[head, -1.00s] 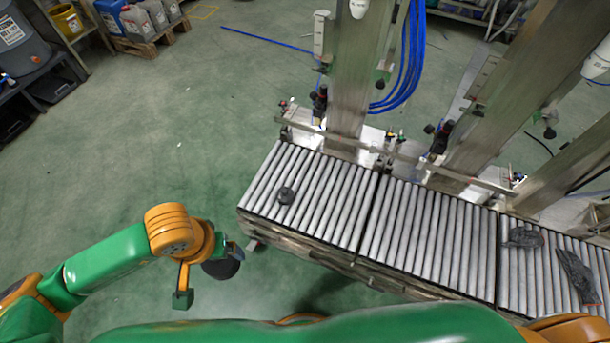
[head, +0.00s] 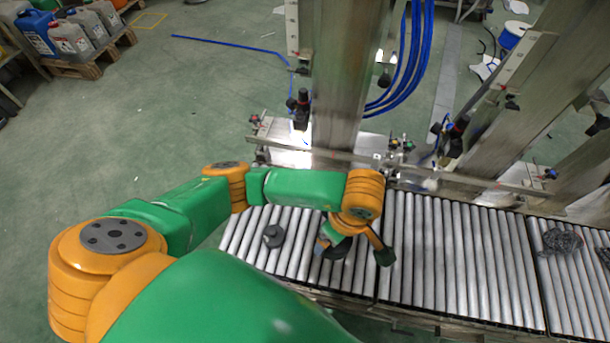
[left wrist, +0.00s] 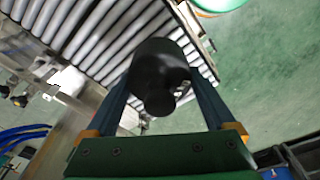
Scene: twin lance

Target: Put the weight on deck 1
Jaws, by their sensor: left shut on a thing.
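My left gripper (left wrist: 165,105) is shut on a dark, round weight (left wrist: 158,68) with a small knob, held between its two blue fingers in the left wrist view. In the head view the held weight (head: 338,250) shows only partly beneath my left wrist, over the right part of the leftmost roller deck (head: 247,245). I cannot tell whether it touches the rollers. A second dark weight (head: 273,236) stands on the same deck, left of the gripper. No deck number is readable. My right gripper is not in view.
Another roller deck (head: 450,250) adjoins on the right and looks bare. A deck further right (head: 560,290) carries a dark crumpled thing (head: 562,242). Steel posts (head: 345,80) and a rail stand behind the decks. Blue hoses (head: 405,70) hang by the nearest post.

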